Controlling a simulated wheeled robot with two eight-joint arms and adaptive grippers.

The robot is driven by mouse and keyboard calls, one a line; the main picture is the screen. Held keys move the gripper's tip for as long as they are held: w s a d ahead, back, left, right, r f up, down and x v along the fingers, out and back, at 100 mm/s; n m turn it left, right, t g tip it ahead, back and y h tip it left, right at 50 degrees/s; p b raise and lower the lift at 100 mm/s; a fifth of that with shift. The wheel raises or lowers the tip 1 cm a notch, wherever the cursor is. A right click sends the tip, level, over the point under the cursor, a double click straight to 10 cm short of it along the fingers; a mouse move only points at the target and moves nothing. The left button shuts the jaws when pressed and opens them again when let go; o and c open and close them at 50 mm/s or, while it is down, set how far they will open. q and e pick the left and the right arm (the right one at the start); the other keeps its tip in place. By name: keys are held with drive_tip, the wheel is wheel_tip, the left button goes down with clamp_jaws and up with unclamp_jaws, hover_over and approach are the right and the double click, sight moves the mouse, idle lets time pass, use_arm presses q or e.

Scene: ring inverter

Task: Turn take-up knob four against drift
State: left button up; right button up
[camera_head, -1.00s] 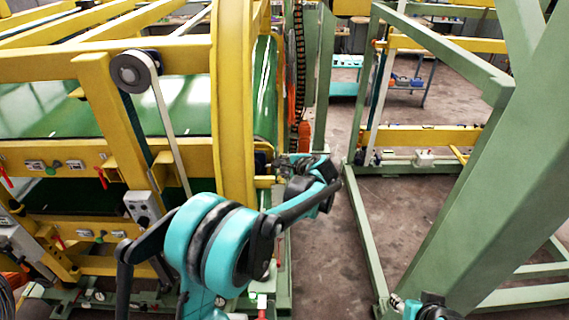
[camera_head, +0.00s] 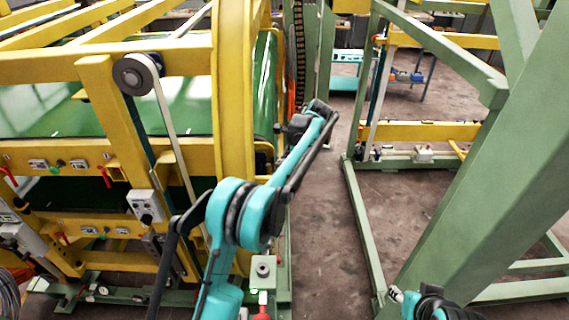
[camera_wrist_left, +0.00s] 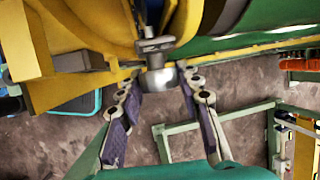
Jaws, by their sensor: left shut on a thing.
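In the left wrist view a grey metal knob (camera_wrist_left: 159,79) sits below a grey T-shaped fitting (camera_wrist_left: 155,45) on the yellow frame. The two purple-padded fingers of my left gripper (camera_wrist_left: 160,92) are on either side of the knob, shut on it. In the head view my left arm reaches up along the right end of the yellow machine (camera_head: 232,110). The gripper end is small and dark there, and the knob cannot be made out. The knob's number is not legible.
A green upright frame (camera_head: 465,190) stands on the right, with a slanting beam near me. Bare floor (camera_head: 318,235) lies between it and the machine. A belt pulley (camera_head: 135,73) sits on the machine's near side. A blue trolley (camera_head: 408,76) stands behind.

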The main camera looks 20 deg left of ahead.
idle(0.4)
use_arm(q)
drive_tip(key=o, duration=1.2)
drive_tip(key=v, duration=1.2)
drive_tip(key=shift+w+a, duration=0.2)
drive_tip(key=shift+f, duration=0.1)
